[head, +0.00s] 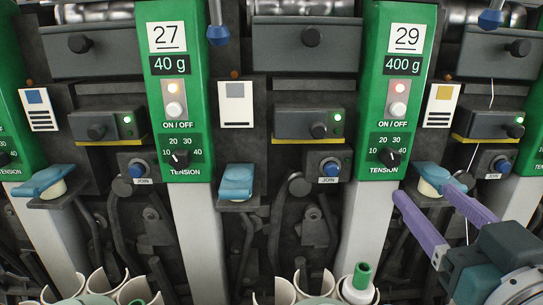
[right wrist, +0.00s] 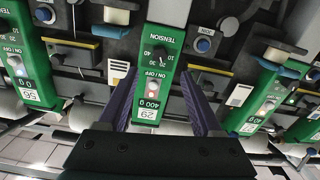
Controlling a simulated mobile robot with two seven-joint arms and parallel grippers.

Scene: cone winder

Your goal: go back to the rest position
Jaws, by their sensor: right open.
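My right gripper (head: 424,191) has purple fingers and comes in from the lower right of the head view. It is open, with nothing between its fingers. Its tips show just below the green panel numbered 29 (head: 397,100), near a blue-topped part (head: 431,174). In the right wrist view the open fingers (right wrist: 157,76) appear on either side of the upside-down panel 29 (right wrist: 157,62). I cannot tell whether the fingers touch anything. My left gripper is not in view.
Another green panel, 27 (head: 174,95), stands to the left. A blue JOIN button (head: 331,169) sits between the panels. White tubes (head: 320,284) and a green-tipped cone (head: 361,284) stand at the bottom. A thread (head: 471,160) runs down at the right.

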